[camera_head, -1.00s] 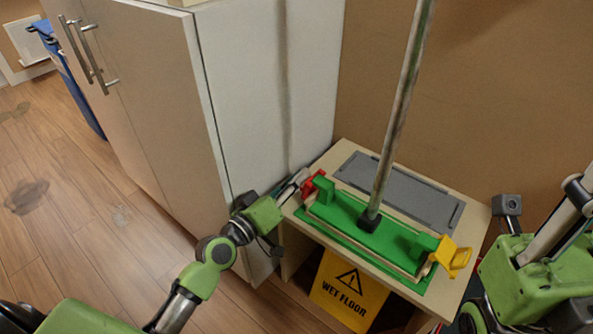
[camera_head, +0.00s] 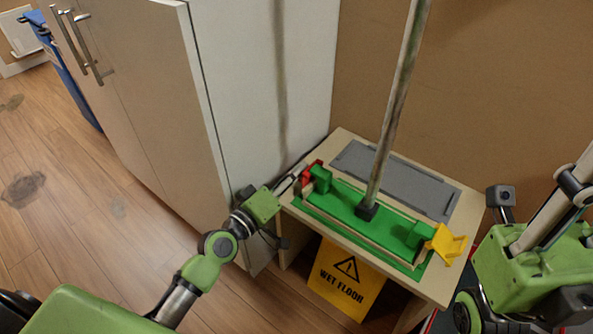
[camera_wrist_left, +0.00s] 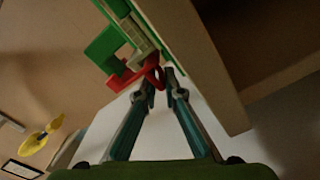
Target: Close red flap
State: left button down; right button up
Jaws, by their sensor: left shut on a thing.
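The red flap (camera_head: 312,180) is at the left end of the green mop frame (camera_head: 372,222), close against a green block. It also shows in the left wrist view (camera_wrist_left: 126,78), with a loop between the fingertips. My left gripper (camera_head: 296,180) reaches it from the left and is shut on it; in the left wrist view the fingertips (camera_wrist_left: 160,78) meet at the loop. In the head view the fingertips are small and partly hidden. My right arm (camera_head: 510,265) is at the right edge; its gripper does not show.
The green frame lies on a small wooden table (camera_head: 345,145) with a grey pad (camera_head: 425,189). A mop pole (camera_head: 397,110) rises from it. A yellow flap (camera_head: 445,243) sticks out at its right end. A wet floor sign (camera_head: 345,283) stands below. A cabinet (camera_head: 165,110) stands at left.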

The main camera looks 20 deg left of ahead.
pick_arm(q)
jog(key=c, duration=2.2)
grip_release()
jog(key=shift+s+d+f, duration=0.1)
jog(key=shift+d+f, duration=0.1)
jog(key=shift+f, duration=0.35)
jog(key=shift+c, duration=0.2)
jog(key=shift+r, duration=0.1)
jog(key=shift+a+r, duration=0.1)
jog(key=v, duration=1.2)
